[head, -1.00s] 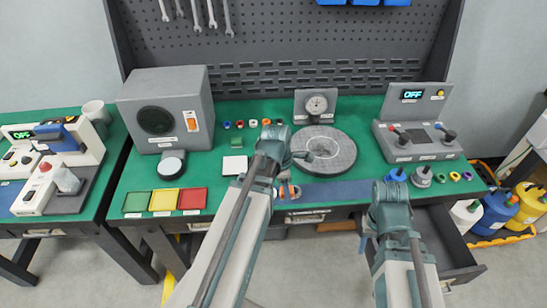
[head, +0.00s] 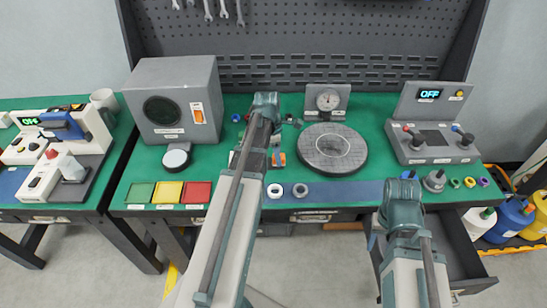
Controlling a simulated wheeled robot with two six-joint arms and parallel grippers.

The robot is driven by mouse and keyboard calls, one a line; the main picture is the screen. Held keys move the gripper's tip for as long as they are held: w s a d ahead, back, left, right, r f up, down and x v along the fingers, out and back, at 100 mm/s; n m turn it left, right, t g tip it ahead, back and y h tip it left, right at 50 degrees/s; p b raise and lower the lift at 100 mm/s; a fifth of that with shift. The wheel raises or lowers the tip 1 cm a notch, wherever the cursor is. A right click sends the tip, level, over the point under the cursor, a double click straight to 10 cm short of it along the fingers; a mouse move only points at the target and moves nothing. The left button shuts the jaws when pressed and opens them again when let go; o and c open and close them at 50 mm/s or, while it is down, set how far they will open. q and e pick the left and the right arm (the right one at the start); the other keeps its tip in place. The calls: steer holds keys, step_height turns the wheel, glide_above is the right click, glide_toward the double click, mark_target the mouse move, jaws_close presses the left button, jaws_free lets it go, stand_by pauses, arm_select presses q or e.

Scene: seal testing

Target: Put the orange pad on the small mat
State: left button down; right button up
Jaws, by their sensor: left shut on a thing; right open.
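My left gripper (head: 277,160) hangs over the green bench top, partly hidden by its own arm, and is shut. An orange patch (head: 282,158) shows at its fingers and seems to be the orange pad; its outline is too small to tell. A small white square mat (head: 232,160) lies on the bench, with only its left edge showing beside my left arm. The gripper is to the right of this mat. My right gripper (head: 372,238) is mostly hidden behind its arm near the bench's front edge and is open.
A round dark plate (head: 332,150) stands right of my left gripper, a dial gauge (head: 328,100) behind it. White and grey rings (head: 300,190) lie in front. A grey box (head: 175,100) and green, yellow and red squares (head: 168,192) are at left. An open drawer (head: 470,262) juts out at right.

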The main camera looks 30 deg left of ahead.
arm_select(q)
steer(key=shift+w+a+f, duration=0.1)
steer(key=shift+w+a, duration=0.2)
steer(key=shift+a, duration=0.2)
steer(key=shift+w+a, duration=0.3)
steer(key=shift+a, duration=0.2)
steer(key=f+b, duration=0.2)
steer(key=a+f+b, duration=0.1)
steer(key=f+b, duration=0.1)
steer(key=shift+w, duration=0.25)
steer(key=shift+r, duration=0.2)
steer(key=shift+f, duration=0.1)
steer(key=c, duration=0.9)
jaws_free()
steer(key=shift+f, duration=0.1)
steer(key=o, duration=0.5)
